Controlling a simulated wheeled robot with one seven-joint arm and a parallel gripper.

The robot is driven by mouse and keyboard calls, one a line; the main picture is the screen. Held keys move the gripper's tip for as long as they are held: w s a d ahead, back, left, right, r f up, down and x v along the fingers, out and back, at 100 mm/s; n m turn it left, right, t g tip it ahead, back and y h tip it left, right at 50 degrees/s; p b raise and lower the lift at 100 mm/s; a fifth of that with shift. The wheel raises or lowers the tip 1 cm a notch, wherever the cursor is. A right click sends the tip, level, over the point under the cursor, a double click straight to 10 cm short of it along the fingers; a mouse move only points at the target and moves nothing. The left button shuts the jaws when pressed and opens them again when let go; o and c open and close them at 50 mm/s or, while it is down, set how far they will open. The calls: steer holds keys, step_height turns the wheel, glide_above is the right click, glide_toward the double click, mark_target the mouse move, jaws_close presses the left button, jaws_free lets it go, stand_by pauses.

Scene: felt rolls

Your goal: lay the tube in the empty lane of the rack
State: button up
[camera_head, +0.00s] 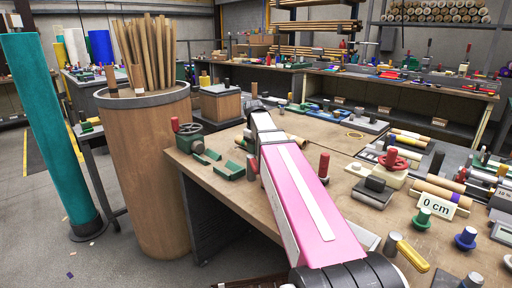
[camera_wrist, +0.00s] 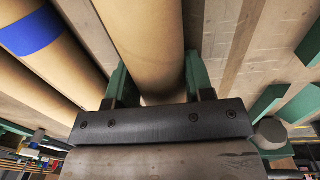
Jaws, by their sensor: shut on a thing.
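In the wrist view my gripper (camera_wrist: 158,74) has its two green fingers on either side of a plain tan tube (camera_wrist: 145,40) and is shut on it. The tube runs lengthwise away from the dark gripper body. To its left, a tan tube with a blue band (camera_wrist: 32,32) lies roughly parallel and apart from it. In the head view my pink arm covers my gripper, and part of a tan tube (camera_head: 297,139) shows beside the arm. I cannot make out the rack or its empty lane for certain.
A red-handled tool (camera_head: 323,165) stands close to the arm. Tubes, knobs and a "0 cm" sign (camera_head: 435,204) crowd the right. A tall bin (camera_head: 150,170) stands left.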

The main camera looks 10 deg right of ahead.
steer(key=o, duration=1.4)
steer(key=shift+c, duration=0.2)
steer(key=shift+s+a, duration=0.15)
steer(key=shift+s, duration=0.05)
steer(key=shift+c, duration=0.5)
steer(key=shift+o, duration=0.5)
steer(key=shift+r, duration=0.55)
step_height(320, 180, up, 9)
steer(key=shift+a+f, duration=0.1)
steer(key=shift+a, duration=0.05)
steer(key=shift+r, duration=0.45)
